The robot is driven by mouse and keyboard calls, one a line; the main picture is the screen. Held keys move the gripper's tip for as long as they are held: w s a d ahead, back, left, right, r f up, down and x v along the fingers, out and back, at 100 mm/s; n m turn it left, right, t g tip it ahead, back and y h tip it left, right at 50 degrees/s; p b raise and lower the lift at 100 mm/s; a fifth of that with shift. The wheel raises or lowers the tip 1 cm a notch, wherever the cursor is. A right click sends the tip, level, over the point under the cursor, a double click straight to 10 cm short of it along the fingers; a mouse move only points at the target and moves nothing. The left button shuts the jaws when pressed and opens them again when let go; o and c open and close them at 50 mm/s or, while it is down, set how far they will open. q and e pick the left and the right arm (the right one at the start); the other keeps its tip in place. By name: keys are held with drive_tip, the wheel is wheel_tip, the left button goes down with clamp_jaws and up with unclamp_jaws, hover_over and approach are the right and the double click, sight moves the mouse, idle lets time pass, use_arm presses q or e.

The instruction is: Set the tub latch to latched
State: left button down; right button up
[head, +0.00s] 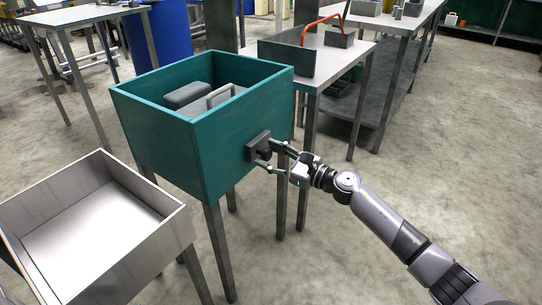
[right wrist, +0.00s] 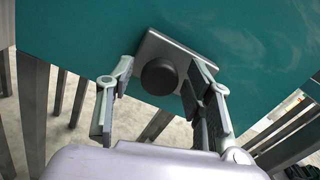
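The teal tub (head: 180,150) stands on grey legs in the middle of the head view. Its latch (head: 257,146) is a grey square plate with a dark round knob on the tub's right-hand face. In the right wrist view the dark knob (right wrist: 158,77) shows end-on in front of the tilted plate, against the teal wall (right wrist: 265,35). My right gripper (head: 270,158) is open, with its fingers pointing at the latch and one on either side of the knob. A gap shows on the knob's left; contact on its right is unclear. My left gripper is out of view.
Inside the tub lie a grey block (head: 186,95) and a block with a handle (head: 221,96). A metal tray (head: 95,225) stands at the lower left. A bench (head: 345,65) with an orange-handled item stands behind. The floor at right is clear.

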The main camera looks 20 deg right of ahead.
clamp_jaws()
idle(0.4)
